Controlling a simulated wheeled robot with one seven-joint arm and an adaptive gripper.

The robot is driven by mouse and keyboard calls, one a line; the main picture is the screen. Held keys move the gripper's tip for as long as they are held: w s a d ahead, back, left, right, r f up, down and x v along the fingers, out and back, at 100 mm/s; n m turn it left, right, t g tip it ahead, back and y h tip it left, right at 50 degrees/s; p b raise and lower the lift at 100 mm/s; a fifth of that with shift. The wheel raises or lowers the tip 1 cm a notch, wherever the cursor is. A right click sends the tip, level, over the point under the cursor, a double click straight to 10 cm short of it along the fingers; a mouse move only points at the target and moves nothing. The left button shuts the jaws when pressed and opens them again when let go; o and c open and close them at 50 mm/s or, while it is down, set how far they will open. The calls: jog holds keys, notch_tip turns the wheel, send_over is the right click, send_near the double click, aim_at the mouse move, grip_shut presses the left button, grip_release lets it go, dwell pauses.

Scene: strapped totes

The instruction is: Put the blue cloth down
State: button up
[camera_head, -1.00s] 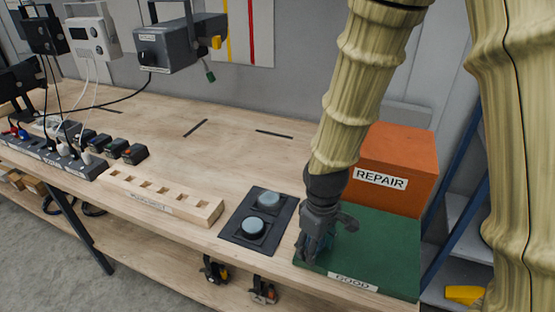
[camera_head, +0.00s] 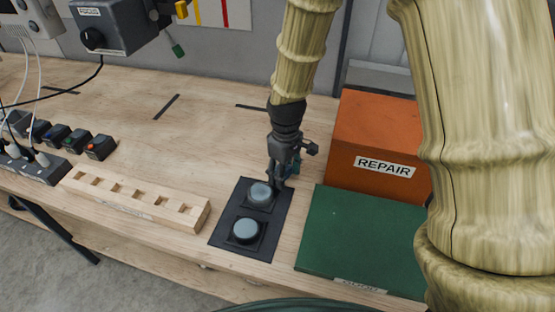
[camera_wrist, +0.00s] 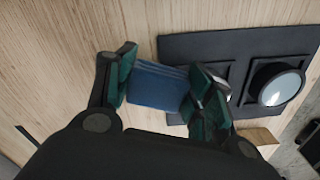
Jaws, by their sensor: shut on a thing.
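My gripper (camera_head: 284,176) is near the back right corner of the dark plate with two round grey buttons. In the wrist view my gripper (camera_wrist: 163,92) is shut on the blue cloth (camera_wrist: 156,84), which shows as a folded blue piece between the two green-padded fingers. In the head view only a sliver of blue shows at the fingers, which hide the rest. Bare wood and the edge of the dark plate (camera_wrist: 190,47) lie behind the cloth. I cannot tell whether the cloth touches the table.
A slotted wooden block (camera_head: 135,203) and several small dark connectors (camera_head: 78,141) are to the left. Bare tabletop (camera_head: 200,140) lies behind the block.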

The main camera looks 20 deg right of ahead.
jog(key=w, duration=0.2)
jog(key=w+p, duration=0.1)
jog(key=w, duration=0.1)
jog(key=w+p, duration=0.1)
jog(key=w, duration=0.1)
jog(key=shift+w+d+f, duration=0.2)
jog(key=shift+w+f, duration=0.05)
jog(key=shift+w, duration=0.15)
jog(key=shift+s+f+p, duration=0.25)
jog(key=shift+f+p, duration=0.2)
jog(key=shift+f, duration=0.05)
jog(key=shift+w+f+p, duration=0.2)
jog(key=shift+f+p, duration=0.25)
jog(key=shift+f, duration=0.7)
jog(key=shift+s, duration=0.1)
jog(key=shift+s+f, duration=0.15)
jog(key=shift+f, duration=0.3)
jog(key=shift+s+f+b, duration=0.25)
jog(key=shift+b, duration=0.05)
jog(key=o, duration=1.1)
jog(key=shift+a, duration=0.1)
jog(key=shift+o, duration=0.8)
jog(key=shift+w+f, duration=0.25)
jog(key=shift+w, duration=0.05)
jog(key=shift+r, duration=0.15)
